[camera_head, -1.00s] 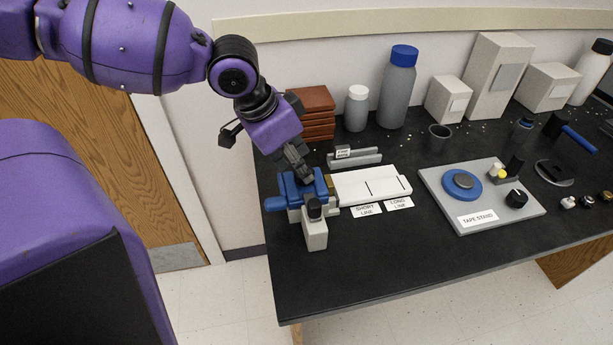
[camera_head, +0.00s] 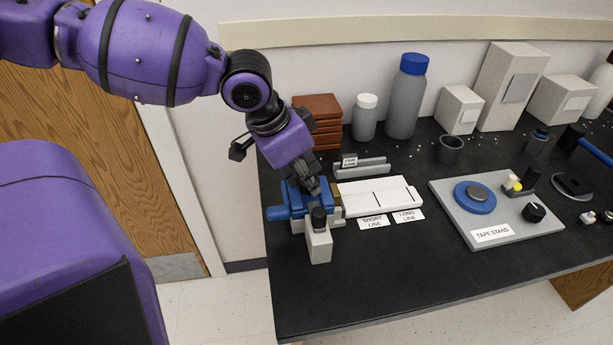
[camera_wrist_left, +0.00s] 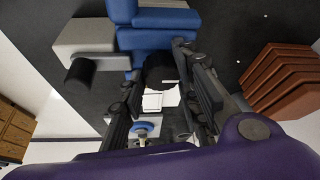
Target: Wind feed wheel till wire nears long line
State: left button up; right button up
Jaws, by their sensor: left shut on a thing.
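The blue feed device (camera_head: 290,204) stands at the left end of the black bench, with a white block topped by a black knob (camera_head: 319,218) in front. My left gripper (camera_head: 312,184) is down at its back right side. In the left wrist view, my left gripper (camera_wrist_left: 160,95) has its fingers around a dark round wheel (camera_wrist_left: 160,68) next to the blue body, which I take as the feed wheel. The white board (camera_head: 385,206) extends right from the device, with two dark marks above the SHORT LINE card (camera_head: 373,222) and LONG LINE card (camera_head: 408,216). I cannot make out the wire.
Brown stacked blocks (camera_head: 318,112) and a small grey labelled rack (camera_head: 362,167) stand behind the device. The tape stand (camera_head: 455,220) is to the right. Bottles and boxes line the wall. The front of the bench is clear.

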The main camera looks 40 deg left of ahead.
pick_arm(q)
jog(key=shift+s+d+m, duration=0.1)
jog(key=shift+d+m, duration=0.05)
jog(key=shift+m, duration=0.25)
pick_arm(e)
jog(key=shift+r, duration=0.1)
